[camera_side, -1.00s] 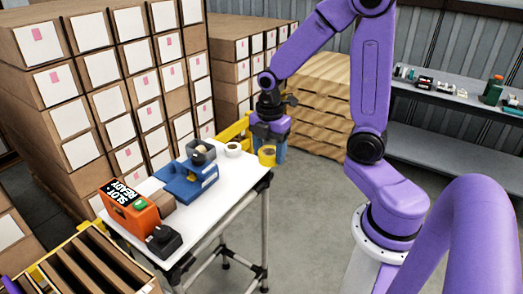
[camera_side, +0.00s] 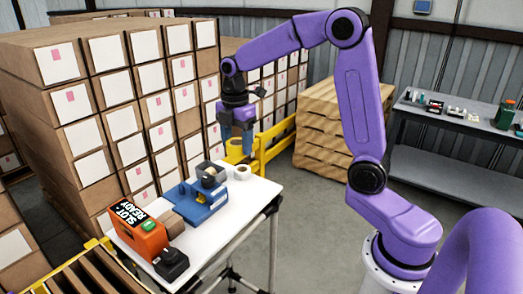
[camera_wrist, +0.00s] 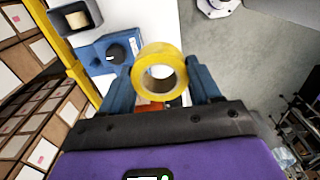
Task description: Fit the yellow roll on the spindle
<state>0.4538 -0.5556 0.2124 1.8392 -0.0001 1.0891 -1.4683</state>
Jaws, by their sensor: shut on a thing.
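My gripper (camera_side: 238,140) is shut on the yellow roll (camera_side: 235,152) and holds it above the far end of the white table. In the wrist view, the yellow roll (camera_wrist: 158,52) sits between my gripper's two blue fingers (camera_wrist: 160,76), with its hole facing the camera. A blue holder (camera_side: 207,206) stands on the table, below and left of the roll, with a small yellow part inside. I cannot tell whether that part is the spindle. The blue holder (camera_wrist: 100,50) also shows in the wrist view, with a dark round knob on it.
An orange box (camera_side: 143,232) marked "SLOT READY" and a black device (camera_side: 171,262) stand at the table's near end. Stacked cartons (camera_side: 110,90) and a yellow rail (camera_side: 275,145) are behind.

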